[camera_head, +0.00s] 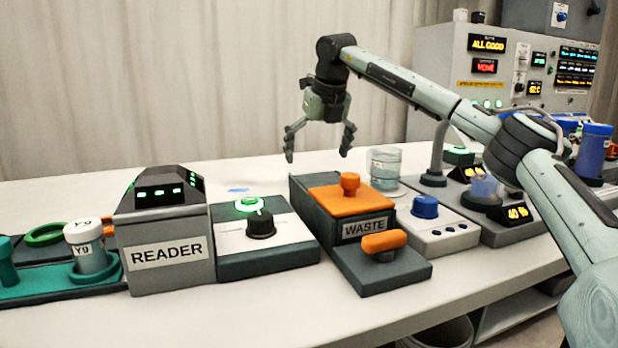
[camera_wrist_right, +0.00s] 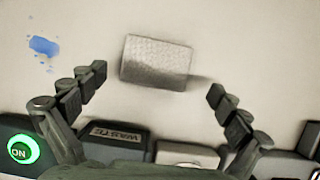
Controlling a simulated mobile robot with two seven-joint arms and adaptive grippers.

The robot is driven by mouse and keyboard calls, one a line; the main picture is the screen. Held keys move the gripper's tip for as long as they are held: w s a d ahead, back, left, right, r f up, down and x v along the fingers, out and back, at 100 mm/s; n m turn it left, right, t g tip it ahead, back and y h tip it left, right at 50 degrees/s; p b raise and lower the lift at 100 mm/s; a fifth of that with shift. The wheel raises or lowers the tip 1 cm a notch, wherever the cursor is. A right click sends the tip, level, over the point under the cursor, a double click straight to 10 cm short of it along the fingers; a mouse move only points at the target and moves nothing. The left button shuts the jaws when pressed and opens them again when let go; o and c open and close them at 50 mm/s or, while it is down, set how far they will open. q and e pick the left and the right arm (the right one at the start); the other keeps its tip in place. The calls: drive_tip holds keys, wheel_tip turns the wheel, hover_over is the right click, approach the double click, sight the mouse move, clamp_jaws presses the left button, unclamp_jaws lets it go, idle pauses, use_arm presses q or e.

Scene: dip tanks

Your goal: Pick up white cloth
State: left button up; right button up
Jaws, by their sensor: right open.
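The white cloth (camera_wrist_right: 157,62) shows in the right wrist view as a pale, textured rectangular block lying on the bench, between my fingers and a little beyond them. I cannot make it out in the head view, where the waste box (camera_head: 318,218) stands in front of that part of the bench. My right gripper (camera_head: 318,156) hangs fingers down above the bench behind the waste box. It is open and empty, its two fingers spread wider than the cloth. My left gripper is not in view.
A blue spill (camera_wrist_right: 43,46) lies left of the cloth. Along the front stand the reader (camera_head: 166,252), a box with a lit green button (camera_head: 249,204), and the waste box with its orange lid. A glass beaker (camera_head: 384,165) stands right of my gripper. The back bench is clear.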

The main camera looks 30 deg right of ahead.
drive_tip(key=x, duration=0.3)
drive_tip(key=shift+w+a+f, duration=0.15)
drive_tip(key=shift+w+f, duration=0.1)
drive_tip(key=shift+f, duration=0.05)
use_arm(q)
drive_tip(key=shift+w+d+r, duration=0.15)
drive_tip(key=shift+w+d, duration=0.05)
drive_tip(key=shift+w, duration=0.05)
use_arm(e)
drive_tip(key=c, duration=0.9)
drive_tip(key=shift+o, duration=0.2)
drive_tip(key=shift+r, duration=0.5)
wheel_tip(320, 180, up, 3)
drive_tip(key=shift+r, duration=0.15)
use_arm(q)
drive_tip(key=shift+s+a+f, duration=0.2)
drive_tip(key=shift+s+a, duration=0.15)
use_arm(e)
drive_tip(key=s+a+r, duration=0.3)
drive_tip(key=a+r, duration=0.3)
drive_tip(key=a, duration=0.5)
drive_tip(key=shift+s+r, duration=0.25)
drive_tip(key=shift+r, duration=0.15)
